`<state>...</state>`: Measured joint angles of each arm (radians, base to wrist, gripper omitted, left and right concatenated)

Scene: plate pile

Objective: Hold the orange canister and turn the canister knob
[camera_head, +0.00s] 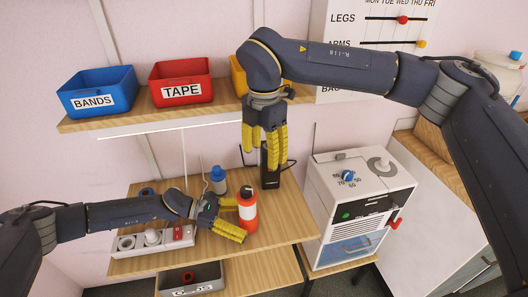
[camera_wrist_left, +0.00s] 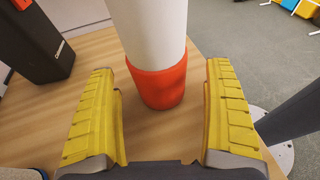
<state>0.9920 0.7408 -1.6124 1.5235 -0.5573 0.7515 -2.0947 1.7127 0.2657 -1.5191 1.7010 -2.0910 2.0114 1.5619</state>
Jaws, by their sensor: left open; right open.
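The orange canister (camera_head: 249,226), with a white band and a dark top piece (camera_head: 247,193), stands upright on the lower wooden shelf. My left gripper (camera_head: 241,219) is open beside it, fingers pointing toward it. In the left wrist view the canister's orange lower part (camera_wrist_left: 160,87) and white band stand between the two finger pads (camera_wrist_left: 160,72), with a gap on each side. My right gripper (camera_head: 266,152) is open and empty, pointing down, above and slightly right of the canister. The canister's knob detail is too small to make out.
A black box-shaped device (camera_head: 270,178) stands behind the canister, with a blue-capped bottle (camera_head: 218,180) to the left. A power strip (camera_head: 153,239) lies under my left arm. The upper shelf (camera_head: 130,122) holds bins. A white machine (camera_head: 360,190) stands to the right.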

